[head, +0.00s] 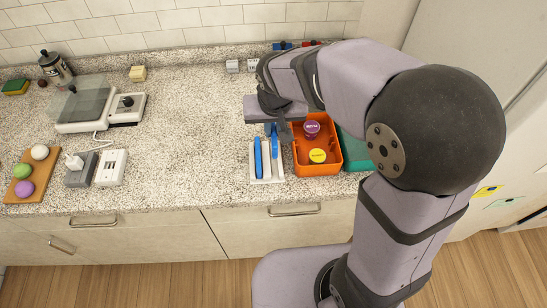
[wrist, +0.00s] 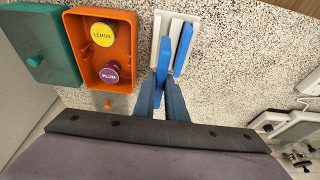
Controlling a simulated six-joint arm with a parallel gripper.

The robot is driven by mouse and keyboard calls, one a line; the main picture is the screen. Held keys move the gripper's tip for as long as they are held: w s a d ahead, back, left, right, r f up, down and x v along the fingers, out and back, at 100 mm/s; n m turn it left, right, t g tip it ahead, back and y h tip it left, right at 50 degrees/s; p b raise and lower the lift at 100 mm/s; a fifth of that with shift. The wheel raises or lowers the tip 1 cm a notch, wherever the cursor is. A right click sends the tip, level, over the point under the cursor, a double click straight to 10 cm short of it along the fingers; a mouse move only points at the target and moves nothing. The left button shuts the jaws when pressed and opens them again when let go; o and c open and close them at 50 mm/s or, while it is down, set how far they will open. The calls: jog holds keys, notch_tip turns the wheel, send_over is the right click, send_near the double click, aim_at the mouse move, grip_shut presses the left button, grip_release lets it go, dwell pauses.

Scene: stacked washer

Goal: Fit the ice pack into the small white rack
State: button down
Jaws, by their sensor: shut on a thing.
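The small white rack (head: 267,180) stands on the granite counter, left of the orange bin; it also shows in the wrist view (wrist: 194,20). My gripper (wrist: 162,90) is shut on a blue ice pack (wrist: 164,55), above the rack's near part in the wrist view. In the head view the held pack (head: 274,146) stands upright over the rack's right side. I cannot tell whether its lower edge is inside a slot. A second blue pack (wrist: 183,48) is in the rack beside it, slightly tilted, and shows at left in the head view (head: 258,157).
The orange bin (head: 318,170), with yellow LEMON (wrist: 102,34) and purple PLUM (wrist: 110,72) lidded items, stands close beside the rack. A green bin (wrist: 40,45) is beyond it. Counter left of the rack in the head view is clear up to the white socket blocks (head: 111,167).

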aim_at(275, 140)
jog(key=shift+f+p, duration=0.65)
jog(key=shift+f, duration=4.2)
jog(key=shift+f, duration=0.15)
jog(key=c, duration=1.8)
grip_release()
jog(key=shift+r, duration=0.55)
jog(key=b+v, duration=0.1)
jog(key=v, duration=1)
jog(key=shift+s+r, duration=0.1)
jog(key=shift+s, duration=0.1)
